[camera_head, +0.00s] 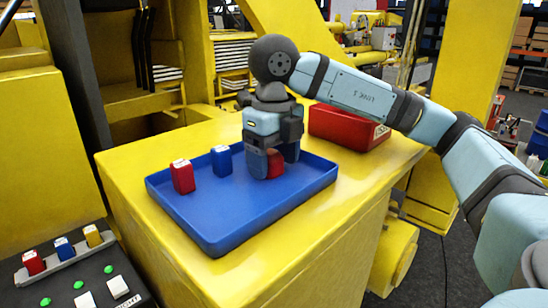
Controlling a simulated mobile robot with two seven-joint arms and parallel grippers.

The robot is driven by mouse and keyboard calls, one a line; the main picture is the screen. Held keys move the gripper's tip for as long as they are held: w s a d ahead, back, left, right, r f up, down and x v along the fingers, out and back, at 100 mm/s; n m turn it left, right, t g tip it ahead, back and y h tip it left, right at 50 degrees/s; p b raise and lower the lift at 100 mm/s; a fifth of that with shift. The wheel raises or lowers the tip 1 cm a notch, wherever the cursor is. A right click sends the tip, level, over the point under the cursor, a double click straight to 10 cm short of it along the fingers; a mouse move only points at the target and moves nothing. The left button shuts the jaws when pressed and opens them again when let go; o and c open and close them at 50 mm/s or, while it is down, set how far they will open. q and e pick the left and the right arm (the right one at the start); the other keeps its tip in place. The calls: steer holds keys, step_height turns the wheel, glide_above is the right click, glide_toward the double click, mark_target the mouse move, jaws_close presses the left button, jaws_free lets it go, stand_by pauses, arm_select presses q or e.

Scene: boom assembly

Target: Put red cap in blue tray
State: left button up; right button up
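The blue tray (232,228) lies on top of a yellow block. My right gripper (276,163) points down over its right half. A red cap (275,165) shows between the two fingers, which look closed against it; the fingers partly hide it. The cap is low, at or just above the tray floor; I cannot tell if it touches. Another red cap (182,177) and a blue cap (221,161) stand upright in the left part of the tray. My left gripper is not in view.
A red tray (345,128) stands behind the blue tray, to the right, under my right arm. A control panel (75,280) with a red, a blue and a yellow cap sits at lower left. The front of the blue tray is clear.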

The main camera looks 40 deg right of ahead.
mark_target(274, 154)
steer(key=shift+r, duration=0.2)
step_height(274, 154, up, 12)
steer(key=p, duration=0.2)
steer(key=shift+a+f, duration=0.1)
stand_by(0.7)
